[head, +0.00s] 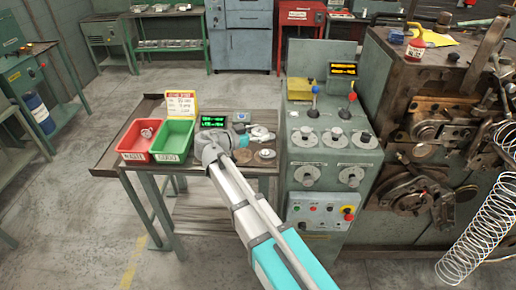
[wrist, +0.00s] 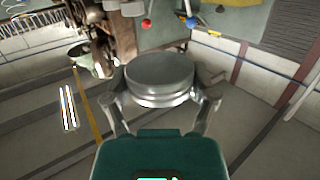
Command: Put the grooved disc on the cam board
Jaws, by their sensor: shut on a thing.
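A round grey metal disc with a groove around its rim, the grooved disc (wrist: 160,72), sits between the two fingers of my gripper (wrist: 161,96) in the wrist view. The fingers press on it from both sides, and its flat face shows. In the head view my gripper (head: 257,135) is at the right part of the wooden table, beside the grey control cabinet. The held disc is small there and partly merges with the fingers. I cannot clearly make out the cam board.
A red bin (head: 138,140) with small parts and a green bin (head: 173,139) stand left on the table (head: 117,157). A device with a green display (head: 213,121) stands behind my wrist. The control cabinet (head: 333,180) with knobs and levers and a large machine (head: 425,130) stand at right.

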